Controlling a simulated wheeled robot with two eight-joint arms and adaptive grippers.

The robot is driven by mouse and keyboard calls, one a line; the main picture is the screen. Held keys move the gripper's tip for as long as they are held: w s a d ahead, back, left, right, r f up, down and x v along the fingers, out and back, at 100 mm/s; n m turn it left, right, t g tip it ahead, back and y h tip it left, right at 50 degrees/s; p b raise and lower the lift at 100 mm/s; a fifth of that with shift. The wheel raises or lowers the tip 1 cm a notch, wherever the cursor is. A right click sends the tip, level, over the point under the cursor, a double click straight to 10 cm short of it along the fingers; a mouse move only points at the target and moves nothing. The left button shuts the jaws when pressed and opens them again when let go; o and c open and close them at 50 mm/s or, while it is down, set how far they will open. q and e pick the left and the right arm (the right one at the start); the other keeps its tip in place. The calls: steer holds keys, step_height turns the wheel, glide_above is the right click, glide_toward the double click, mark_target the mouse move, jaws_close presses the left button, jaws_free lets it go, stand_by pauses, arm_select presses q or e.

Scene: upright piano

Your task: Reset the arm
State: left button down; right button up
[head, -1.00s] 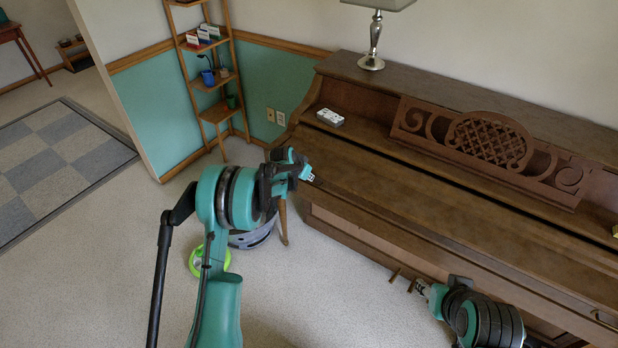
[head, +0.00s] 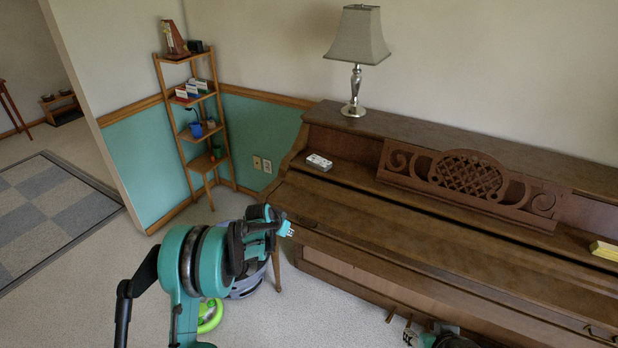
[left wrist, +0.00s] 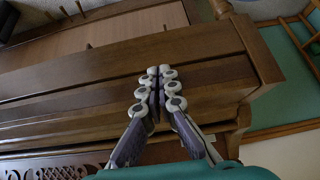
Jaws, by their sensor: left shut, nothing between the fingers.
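My left gripper (head: 284,228) is in front of the left end of the upright piano (head: 400,255). It is shut and empty, its white-tipped fingers together. The left wrist view shows the same fingers (left wrist: 160,75) pressed side by side, with the piano's brown wood behind them. I cannot tell if they touch the piano. My right gripper (head: 412,338) is only partly in view at the bottom edge, below the piano's front, and I cannot tell its opening.
A lamp (head: 353,75), a small white box (head: 319,162) and a yellow block (head: 605,250) are on the piano. A ladder shelf (head: 192,110) stands in the corner. A grey round thing and a bright green ring (head: 211,316) are behind my left arm.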

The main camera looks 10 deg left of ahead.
arm_select(q)
steer(key=s+d+r+n+y, duration=0.1)
steer(key=s+d+r+n, duration=0.1)
steer(key=s+r, duration=1.5)
steer(key=s+n+y, duration=0.1)
steer(key=s, duration=2.2)
steer(key=shift+n, duration=0.4)
